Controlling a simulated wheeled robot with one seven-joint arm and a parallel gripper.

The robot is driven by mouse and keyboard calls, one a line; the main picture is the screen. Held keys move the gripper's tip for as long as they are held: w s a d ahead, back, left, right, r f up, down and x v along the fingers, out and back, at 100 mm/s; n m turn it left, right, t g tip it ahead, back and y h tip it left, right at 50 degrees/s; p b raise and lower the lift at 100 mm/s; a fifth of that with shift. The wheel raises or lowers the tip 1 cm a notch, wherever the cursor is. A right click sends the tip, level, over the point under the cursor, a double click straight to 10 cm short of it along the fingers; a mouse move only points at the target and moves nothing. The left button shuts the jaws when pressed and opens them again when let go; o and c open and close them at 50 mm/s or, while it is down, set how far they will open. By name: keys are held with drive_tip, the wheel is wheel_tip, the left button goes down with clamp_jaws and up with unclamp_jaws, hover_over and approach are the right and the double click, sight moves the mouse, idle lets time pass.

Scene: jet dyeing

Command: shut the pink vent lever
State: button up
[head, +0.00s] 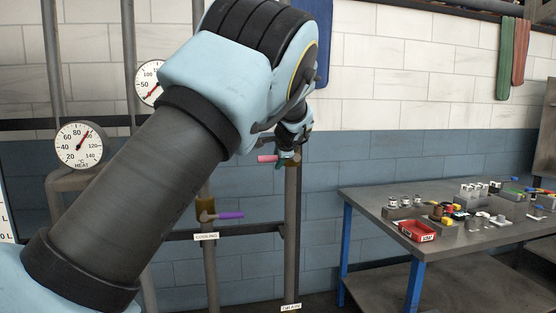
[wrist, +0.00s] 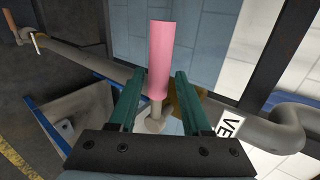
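The pink vent lever (head: 267,159) sticks out to the left from a brass valve body (head: 292,159) on a vertical pipe in the head view. In the wrist view the pink lever (wrist: 160,55) stands between the two green fingers of my gripper (wrist: 160,78). The fingers are open, with a gap visible on each side of the lever. The brass body (wrist: 187,100) shows behind the right finger, and a white label (wrist: 229,125) reading "VE" is partly cut off. My gripper (head: 284,156) is small and partly hidden by my arm in the head view.
A purple lever (head: 227,215) sits on a lower left pipe above a "COOLING" label (head: 206,237). A "DRAIN" label (head: 291,307) is at the bottom. A round heat gauge (head: 80,145) is at left.

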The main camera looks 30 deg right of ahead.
drive_tip(key=shift+o, duration=0.4)
drive_tip(key=shift+s+r, duration=0.1)
drive_tip(key=shift+s, duration=0.15)
drive_tip(key=b+v, duration=0.4)
drive_tip(key=v, duration=0.6)
drive_tip(key=shift+a, duration=0.15)
